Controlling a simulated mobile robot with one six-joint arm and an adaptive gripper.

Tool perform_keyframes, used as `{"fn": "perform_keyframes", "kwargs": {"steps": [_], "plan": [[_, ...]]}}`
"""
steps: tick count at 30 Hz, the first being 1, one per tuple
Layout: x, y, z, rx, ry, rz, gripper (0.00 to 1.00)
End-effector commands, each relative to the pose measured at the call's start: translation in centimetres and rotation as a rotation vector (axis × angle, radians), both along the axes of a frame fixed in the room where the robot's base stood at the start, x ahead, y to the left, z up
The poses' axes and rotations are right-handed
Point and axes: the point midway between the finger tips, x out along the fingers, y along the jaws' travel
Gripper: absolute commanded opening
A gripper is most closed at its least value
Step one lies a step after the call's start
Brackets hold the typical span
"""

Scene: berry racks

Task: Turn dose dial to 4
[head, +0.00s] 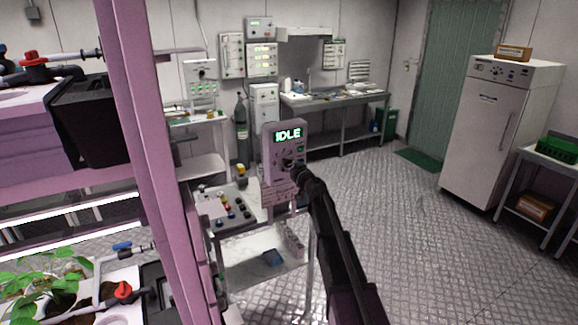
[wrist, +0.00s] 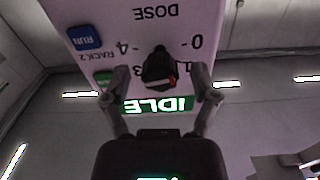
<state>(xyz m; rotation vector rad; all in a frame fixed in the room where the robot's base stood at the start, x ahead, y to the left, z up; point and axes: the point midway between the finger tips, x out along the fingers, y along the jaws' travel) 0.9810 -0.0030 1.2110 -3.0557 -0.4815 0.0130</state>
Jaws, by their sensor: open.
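The control box (head: 270,150) stands on the bench, and its green display (head: 287,135) reads IDLE. In the wrist view the panel is upside down, with the word DOSE (wrist: 156,12) above the black dose dial (wrist: 158,72). The dial has a red mark (wrist: 172,80) toward the picture's lower right, away from the 4 (wrist: 122,47) on the left and below the 0 (wrist: 197,42). Its exact reading is partly hidden. My gripper (wrist: 154,78) is open, with one finger on each side of the dial. Contact cannot be told. In the head view my gripper (head: 293,168) covers most of the dial.
A blue RUN button (wrist: 86,38) and a green button (wrist: 104,78) sit beside the dial. A pink rack post (head: 150,150) stands left. The floor (head: 400,220) at right is clear.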

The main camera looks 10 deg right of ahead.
Motion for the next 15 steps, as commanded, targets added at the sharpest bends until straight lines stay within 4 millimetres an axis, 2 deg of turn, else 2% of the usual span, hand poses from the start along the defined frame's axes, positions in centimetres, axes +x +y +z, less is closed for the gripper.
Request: {"fn": "perform_keyframes", "kwargs": {"steps": [12,15], "plan": [[0.42,0.10,0.00,0.000,0.000,-0.001,0.77],[0.41,0.09,0.00,0.000,0.000,-0.001,0.48]]}}
